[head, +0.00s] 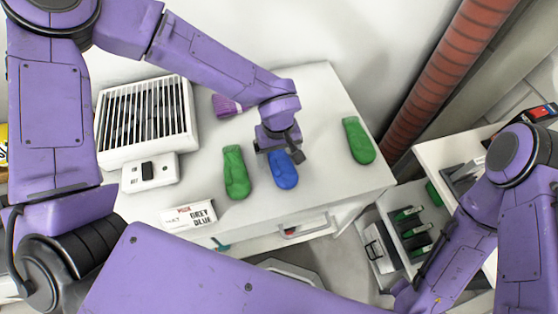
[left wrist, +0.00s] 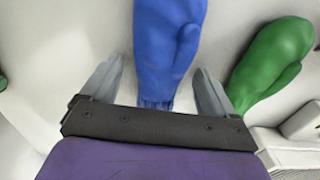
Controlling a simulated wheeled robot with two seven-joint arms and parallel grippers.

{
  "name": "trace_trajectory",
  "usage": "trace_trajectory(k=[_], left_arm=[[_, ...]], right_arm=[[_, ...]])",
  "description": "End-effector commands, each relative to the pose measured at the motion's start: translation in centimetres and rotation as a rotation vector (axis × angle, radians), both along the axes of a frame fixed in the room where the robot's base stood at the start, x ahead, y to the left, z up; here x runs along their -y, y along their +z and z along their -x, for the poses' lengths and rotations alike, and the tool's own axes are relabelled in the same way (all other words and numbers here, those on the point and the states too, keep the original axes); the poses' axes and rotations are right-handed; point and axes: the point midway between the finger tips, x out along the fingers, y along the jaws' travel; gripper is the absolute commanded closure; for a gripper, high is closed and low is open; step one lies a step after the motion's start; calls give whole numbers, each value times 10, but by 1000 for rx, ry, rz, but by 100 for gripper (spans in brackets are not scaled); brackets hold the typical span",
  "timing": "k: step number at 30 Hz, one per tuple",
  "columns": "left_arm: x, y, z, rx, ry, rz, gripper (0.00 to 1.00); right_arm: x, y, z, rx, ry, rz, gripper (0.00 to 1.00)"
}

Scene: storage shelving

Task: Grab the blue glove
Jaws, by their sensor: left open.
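The blue glove (head: 284,172) lies on the white cabinet top in the head view, between two green gloves. My left gripper (head: 279,153) is over its upper end, which it partly hides. In the left wrist view the blue glove (left wrist: 166,50) reaches down between the two open fingers (left wrist: 157,85), with a gap on each side. The fingers do not touch it. My right arm (head: 480,215) shows at the right of the head view, but its gripper fingers cannot be made out.
One green glove (head: 236,172) lies close left of the blue one, another (head: 358,141) further right. A purple glove (head: 226,106), a white vented box (head: 147,120), a switch box (head: 150,172) and a sign (head: 188,215) are also on the cabinet top (head: 318,90). A red pipe (head: 445,75) stands behind.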

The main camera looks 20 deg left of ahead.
Motion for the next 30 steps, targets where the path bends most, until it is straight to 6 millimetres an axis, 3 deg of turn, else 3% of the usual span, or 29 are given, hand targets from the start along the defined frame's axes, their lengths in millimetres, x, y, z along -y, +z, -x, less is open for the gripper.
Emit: trace_trajectory(k=[4, 9, 10, 18, 22, 26, 30], left_arm=[[0, 1, 0, 0, 0, 0, 12], [0, 1, 0, 0, 0, 0, 67], [0, 1, 0, 1, 0, 1, 72], [0, 2, 0, 1, 1, 0, 73], [0, 12, -1, 3, 2, 0, 73], [0, 36, -1, 5, 3, 3, 73], [15, 69, 25, 5, -3, 2, 73]], right_arm=[[0, 0, 0, 0, 0, 0, 62], [0, 0, 0, 0, 0, 0, 62], [0, 0, 0, 0, 0, 0, 62], [0, 1, 0, 0, 0, 0, 62], [0, 3, 0, 0, 0, 0, 62], [0, 7, 0, 0, 0, 0, 62], [0, 7, 0, 0, 0, 0, 62]])
